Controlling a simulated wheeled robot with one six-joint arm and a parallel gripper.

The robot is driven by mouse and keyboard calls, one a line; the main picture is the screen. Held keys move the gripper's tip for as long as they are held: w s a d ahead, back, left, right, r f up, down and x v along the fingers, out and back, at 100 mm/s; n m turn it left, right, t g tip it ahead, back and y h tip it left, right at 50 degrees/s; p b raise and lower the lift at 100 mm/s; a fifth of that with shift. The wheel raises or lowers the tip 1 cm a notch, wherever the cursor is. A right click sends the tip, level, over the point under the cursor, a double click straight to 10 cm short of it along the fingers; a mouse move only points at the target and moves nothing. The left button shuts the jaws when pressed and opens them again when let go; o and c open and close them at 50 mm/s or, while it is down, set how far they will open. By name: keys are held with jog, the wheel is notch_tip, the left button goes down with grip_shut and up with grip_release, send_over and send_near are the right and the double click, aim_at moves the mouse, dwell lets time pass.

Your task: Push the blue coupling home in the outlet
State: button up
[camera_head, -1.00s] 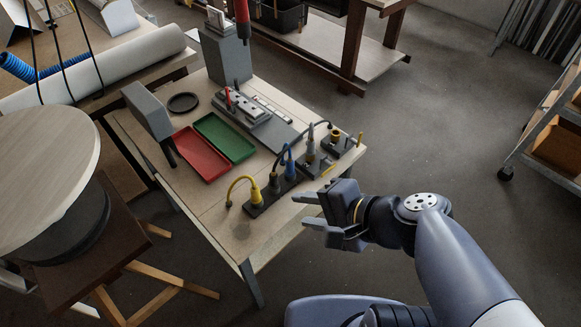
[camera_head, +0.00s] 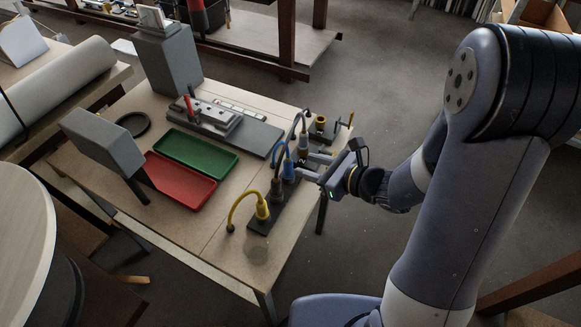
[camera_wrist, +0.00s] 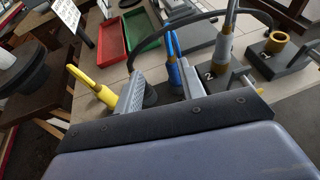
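The blue coupling (camera_head: 288,168) stands upright at the far end of a dark outlet bar near the table's right edge, with a blue hose bending from its top. It also shows in the wrist view (camera_wrist: 175,70), beyond and between my fingers. How deep it sits in its outlet is hidden. My gripper (camera_head: 311,165) is open, its two fingers apart, reaching in from the right close to the blue coupling. In the wrist view the gripper (camera_wrist: 160,85) appears empty; I cannot tell whether a finger touches the coupling.
A yellow coupling (camera_head: 262,209) and a black one (camera_head: 277,188) stand on the same bar. A grey coupling (camera_wrist: 224,45) on a block marked 2 and a brass ring (camera_wrist: 277,42) are nearby. Red (camera_head: 180,181) and green (camera_head: 200,153) trays lie left.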

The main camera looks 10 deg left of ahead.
aim_at(290, 159)
jog(key=shift+m, duration=0.3)
jog(key=shift+w+d+f+p+x, duration=0.15)
jog(key=shift+d+f+p+x, duration=0.15)
jog(key=shift+x, duration=1.55)
jog(key=shift+w+d+f+p+x, duration=0.1)
jog(key=shift+w+f+p+x, duration=0.2)
jog(key=shift+x, duration=1.6)
jog(key=shift+w+d+f+p+x, duration=0.15)
jog(key=shift+p+x, duration=0.25)
jog(key=shift+x, duration=1.45)
jog(key=shift+s, duration=0.1)
grip_shut()
